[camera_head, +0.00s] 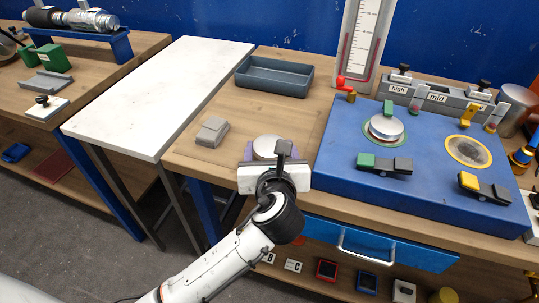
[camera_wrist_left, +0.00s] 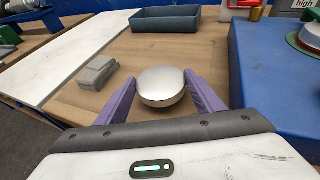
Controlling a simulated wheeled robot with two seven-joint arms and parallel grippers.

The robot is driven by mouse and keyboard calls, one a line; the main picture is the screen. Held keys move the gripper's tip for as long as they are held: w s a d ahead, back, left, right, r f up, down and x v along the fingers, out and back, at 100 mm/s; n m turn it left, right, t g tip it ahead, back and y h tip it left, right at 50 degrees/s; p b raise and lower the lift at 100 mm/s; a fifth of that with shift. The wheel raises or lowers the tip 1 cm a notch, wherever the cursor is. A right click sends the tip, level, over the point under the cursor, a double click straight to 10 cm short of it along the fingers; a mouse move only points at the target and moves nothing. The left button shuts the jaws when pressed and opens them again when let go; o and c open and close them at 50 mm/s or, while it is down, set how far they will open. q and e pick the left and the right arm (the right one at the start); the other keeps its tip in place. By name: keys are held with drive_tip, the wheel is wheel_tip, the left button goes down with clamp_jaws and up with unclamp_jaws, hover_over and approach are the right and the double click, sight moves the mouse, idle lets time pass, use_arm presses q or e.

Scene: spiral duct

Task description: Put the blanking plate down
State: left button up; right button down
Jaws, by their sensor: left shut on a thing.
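The blanking plate (camera_head: 267,146), a round silver disc, is in my left gripper (camera_head: 264,150), over the wooden bench just left of the blue panel (camera_head: 350,184). In the left wrist view the purple fingers (camera_wrist_left: 160,88) are shut on either side of the blanking plate (camera_wrist_left: 161,87). I cannot tell whether its underside touches the bench. A similar silver disc (camera_head: 386,126) sits on a green-ringed port of the panel. A yellow-ringed port (camera_head: 468,151) shows a dark, uncovered face. My right gripper is not in view.
A dark grey tray (camera_head: 273,87) stands at the bench's back. A small grey block (camera_head: 212,132) lies left of the gripper. Bare wood lies between them. A white table (camera_head: 150,95) stands left. Green (camera_head: 384,164) and yellow (camera_head: 484,187) clamps stand on the panel.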

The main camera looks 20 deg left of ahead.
use_arm(q)
drive_tip(key=shift+f, duration=1.2)
drive_tip(key=shift+f, duration=0.15)
drive_tip(key=o, duration=1.2)
